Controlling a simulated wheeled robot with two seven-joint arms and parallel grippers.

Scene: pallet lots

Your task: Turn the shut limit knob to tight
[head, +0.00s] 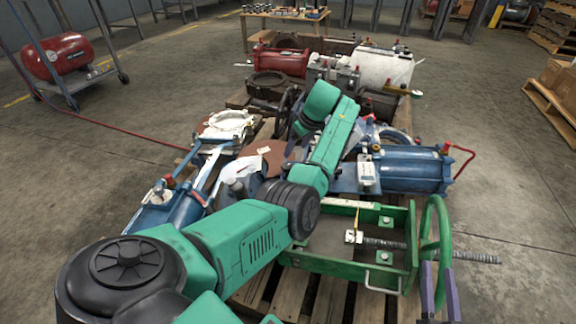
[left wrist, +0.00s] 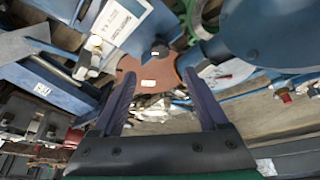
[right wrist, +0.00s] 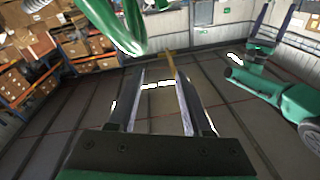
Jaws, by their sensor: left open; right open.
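I cannot identify the shut limit knob with certainty. In the left wrist view a small dark round knob (left wrist: 160,51) shows just beyond and between my fingertips. It is close to a reddish-brown disc (left wrist: 150,72) with small white labels, whose wording is too small to read. My left gripper (left wrist: 160,76) is open, with nothing seen between its fingers. In the head view its arm hides most of it. My right gripper (head: 438,284) is open beside the green handwheel (head: 441,235). It also shows empty in the right wrist view (right wrist: 160,80).
A green frame (head: 345,270) with a threaded rod stands on the wooden pallet (head: 262,288). Blue cylinders (head: 412,168) and other machine parts crowd the pallet. A red compressor (head: 58,55) stands at the back left.

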